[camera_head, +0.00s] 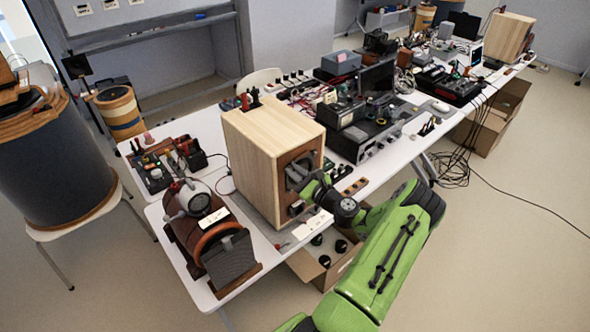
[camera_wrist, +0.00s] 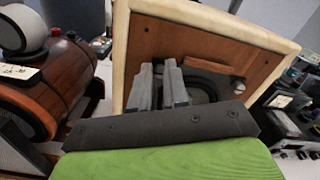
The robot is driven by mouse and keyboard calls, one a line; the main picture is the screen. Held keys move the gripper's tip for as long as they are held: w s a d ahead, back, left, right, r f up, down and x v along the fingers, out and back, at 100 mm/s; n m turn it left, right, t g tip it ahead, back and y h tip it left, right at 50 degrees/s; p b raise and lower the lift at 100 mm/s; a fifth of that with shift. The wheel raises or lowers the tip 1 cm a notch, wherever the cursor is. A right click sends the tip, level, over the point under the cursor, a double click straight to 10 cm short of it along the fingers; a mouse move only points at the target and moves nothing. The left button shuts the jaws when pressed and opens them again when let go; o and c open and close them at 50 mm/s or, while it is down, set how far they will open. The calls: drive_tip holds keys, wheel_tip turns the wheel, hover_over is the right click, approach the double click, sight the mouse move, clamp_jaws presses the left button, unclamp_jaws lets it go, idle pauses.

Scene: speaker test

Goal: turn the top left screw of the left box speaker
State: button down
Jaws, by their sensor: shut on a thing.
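The left box speaker (camera_head: 262,140) is a pale wooden box near the front of the long white table. Its brown front panel also fills the upper middle of the wrist view (camera_wrist: 205,50), with the dark round driver (camera_wrist: 203,92) set in it. My gripper (camera_head: 296,178) is at the upper left of the driver's rim. In the wrist view my gripper's two grey fingers (camera_wrist: 161,68) are closed there, with a narrow gap along their length. The top left screw is hidden by the fingertips. A screw (camera_wrist: 239,86) shows at the rim's right.
A reddish-brown rounded speaker (camera_head: 200,225) with a white ball-like top stands left of the box. An open carton (camera_head: 325,262) with dark parts is below the table edge. Electronics (camera_head: 362,130) crowd the table to the right. Another box speaker (camera_head: 508,36) stands far right.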

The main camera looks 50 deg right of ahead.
drive_tip(key=shift+f, duration=0.15)
idle(0.3)
drive_tip(key=c, duration=1.1)
unclamp_jaws()
